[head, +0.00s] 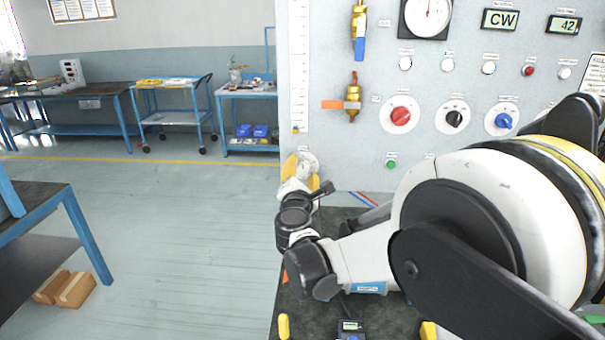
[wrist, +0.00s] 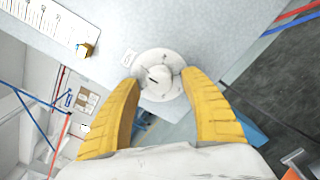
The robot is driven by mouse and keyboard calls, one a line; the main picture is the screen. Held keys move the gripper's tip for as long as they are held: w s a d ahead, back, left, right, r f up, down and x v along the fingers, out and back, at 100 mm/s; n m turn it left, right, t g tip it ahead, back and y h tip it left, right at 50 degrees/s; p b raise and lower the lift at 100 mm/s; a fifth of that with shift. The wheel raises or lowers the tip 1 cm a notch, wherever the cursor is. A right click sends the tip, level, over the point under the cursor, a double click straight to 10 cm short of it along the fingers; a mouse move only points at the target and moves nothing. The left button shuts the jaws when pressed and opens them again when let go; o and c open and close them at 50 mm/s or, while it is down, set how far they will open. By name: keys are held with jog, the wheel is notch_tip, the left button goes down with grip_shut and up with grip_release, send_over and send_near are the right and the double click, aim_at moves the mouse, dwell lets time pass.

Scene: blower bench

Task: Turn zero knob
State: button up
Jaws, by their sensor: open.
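The zero knob (wrist: 157,74), a small pale knob with a dark pointer line on a round white dial, is on the grey panel between my fingertips in the wrist view. In the head view its white dial (head: 309,163) shows at the panel's lower left, partly hidden by my gripper. I cannot read its label. My gripper (wrist: 160,82) is open, its two yellow fingers on either side of the dial. No grip on the knob shows, and I cannot tell the remaining depth. My gripper also shows in the head view (head: 303,173), close to the panel.
The panel (head: 340,165) carries a red knob (head: 400,114), a black knob (head: 454,118), a blue knob (head: 502,121) and a green button (head: 391,164) to the right. An orange-handled valve (head: 352,100) is above. A dark bench top (head: 300,318) with small items lies below.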

jog(key=shift+w, duration=0.1)
grip_shut()
jog(key=shift+m, duration=0.3)
jog(key=m, duration=0.9)
jog(key=shift+r+m, duration=0.1)
jog(key=shift+m, duration=0.3)
jog(key=m, duration=0.4)
jog(key=shift+m+p, duration=0.3)
jog(key=shift+p, duration=0.05)
jog(key=m, duration=0.4)
jog(key=shift+m, duration=0.4)
